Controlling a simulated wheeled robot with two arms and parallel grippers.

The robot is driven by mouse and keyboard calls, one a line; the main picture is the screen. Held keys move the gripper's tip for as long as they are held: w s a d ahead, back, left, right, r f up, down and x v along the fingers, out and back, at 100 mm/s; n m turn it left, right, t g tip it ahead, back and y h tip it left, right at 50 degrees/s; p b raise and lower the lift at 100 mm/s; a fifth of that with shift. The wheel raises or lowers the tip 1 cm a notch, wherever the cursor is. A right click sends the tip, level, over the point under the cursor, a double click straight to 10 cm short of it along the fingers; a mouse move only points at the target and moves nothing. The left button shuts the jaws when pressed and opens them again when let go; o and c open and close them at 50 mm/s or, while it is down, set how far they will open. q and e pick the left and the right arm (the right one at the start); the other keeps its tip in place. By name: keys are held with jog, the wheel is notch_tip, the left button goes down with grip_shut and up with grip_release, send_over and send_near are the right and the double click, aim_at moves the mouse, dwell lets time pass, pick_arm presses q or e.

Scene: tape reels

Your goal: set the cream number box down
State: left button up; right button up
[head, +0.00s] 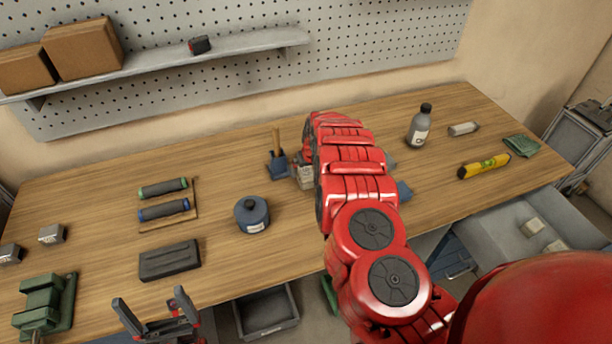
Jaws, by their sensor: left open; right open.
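The cream number box (304,178) is on the wooden table, in the middle, just left of my red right arm. The arm hides its right part. My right gripper (307,158) is at the far end of that arm, over or beside the box. It is mostly hidden by the arm, and its fingertips do not show clearly. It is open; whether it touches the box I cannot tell. My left gripper (156,304) is open and empty at the table's front edge, far from the box.
A grey bottle (419,127) and a yellow tube (484,167) are on the right. Blue pieces (404,191) show beside my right arm.

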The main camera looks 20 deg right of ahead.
jog(key=shift+w+d+f, duration=0.15)
jog(key=shift+w+f, duration=0.2)
jog(key=shift+f, duration=0.25)
jog(key=shift+w+a+f+p, duration=0.2)
jog(key=shift+f+p, duration=0.2)
jog(key=shift+f, duration=0.15)
grip_shut()
jog(key=shift+r, duration=0.1)
